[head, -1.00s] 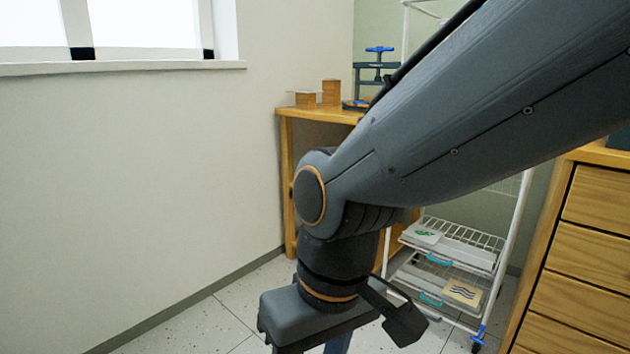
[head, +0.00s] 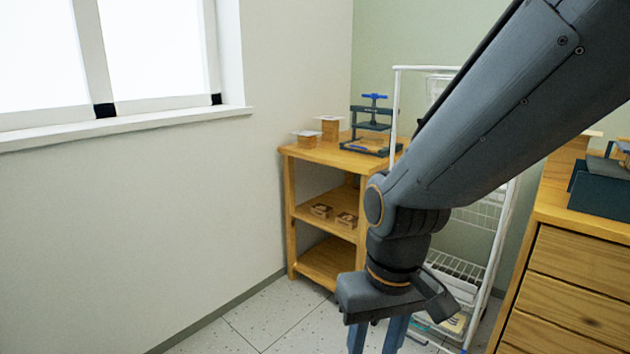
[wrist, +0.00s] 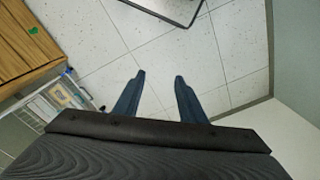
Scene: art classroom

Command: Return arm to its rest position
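My gripper (head: 376,338) hangs at the end of my arm in the lower middle of the head view, pointing down over the floor. In the wrist view its two blue fingers (wrist: 160,82) stand apart with only floor tiles between them. It is open and empty. The fingertips are cut off or near the bottom edge in the head view. My arm reaches in from the upper right and hides part of the white rack behind it.
A wooden shelf unit (head: 290,215) with a blue-handled press (head: 372,125) stands in the corner. A white wire rack (head: 512,215) is behind my arm. A wooden drawer cabinet (head: 570,290) is at right. The wall with a window (head: 150,50) is at left. Tiled floor (head: 240,325) below is clear.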

